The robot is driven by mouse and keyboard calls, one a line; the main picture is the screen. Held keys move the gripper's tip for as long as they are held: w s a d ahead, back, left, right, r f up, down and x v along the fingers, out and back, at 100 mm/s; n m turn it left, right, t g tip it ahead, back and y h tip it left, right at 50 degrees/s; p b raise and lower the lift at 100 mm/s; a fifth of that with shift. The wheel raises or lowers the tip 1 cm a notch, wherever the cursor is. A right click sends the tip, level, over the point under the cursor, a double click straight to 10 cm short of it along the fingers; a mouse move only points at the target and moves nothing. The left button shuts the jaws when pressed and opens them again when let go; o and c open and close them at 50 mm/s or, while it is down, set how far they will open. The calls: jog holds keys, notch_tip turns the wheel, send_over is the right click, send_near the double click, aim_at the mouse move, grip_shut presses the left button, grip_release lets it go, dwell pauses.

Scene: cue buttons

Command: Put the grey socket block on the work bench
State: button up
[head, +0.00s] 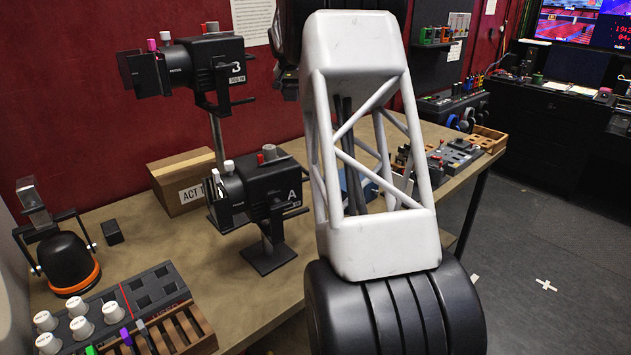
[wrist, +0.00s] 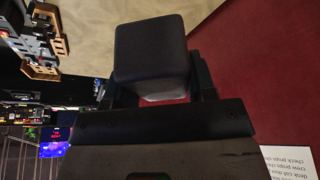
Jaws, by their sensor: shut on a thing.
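My gripper (wrist: 154,82) is shut on a dark grey block, which I take to be the socket block (wrist: 150,48), in the wrist view. One finger is on each side of the block. Its sockets are not visible from this side. The tan work bench (head: 195,255) runs along the red wall in the head view, and what looks like its top (wrist: 90,25) shows in the wrist view. In the head view my white arm link hides the block and most or all of my gripper. I cannot tell the block's height above the bench.
A control panel with white knobs (head: 82,328) and a slotted wooden rack (head: 185,330) are at front left. Two black lamp units (head: 260,195) (head: 195,70), a cardboard box (head: 180,180) and a small dark block (head: 112,231) stand behind. Bench surface is clear around (head: 235,300).

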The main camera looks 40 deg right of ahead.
notch_tip(320, 180, down, 20)
jog(key=s+a+m, duration=0.1)
jog(key=s, duration=0.1)
jog(key=w+a+f, duration=0.1)
jog(key=f, duration=0.2)
jog(key=w+a+f+m, duration=0.1)
jog(key=w+a+f, duration=0.1)
jog(key=f, duration=0.1)
jog(key=w+a+f+m, duration=0.1)
jog(key=w+f, duration=0.1)
jog(key=f, duration=0.1)
jog(key=shift+w+a+f+g+h, duration=0.15)
jog(key=shift+w+f+g+h, duration=0.15)
jog(key=shift+h, duration=0.1)
jog(key=shift+f, duration=1.5)
jog(key=shift+f, duration=0.15)
jog(key=o, duration=1)
jog(key=shift+o, duration=0.2)
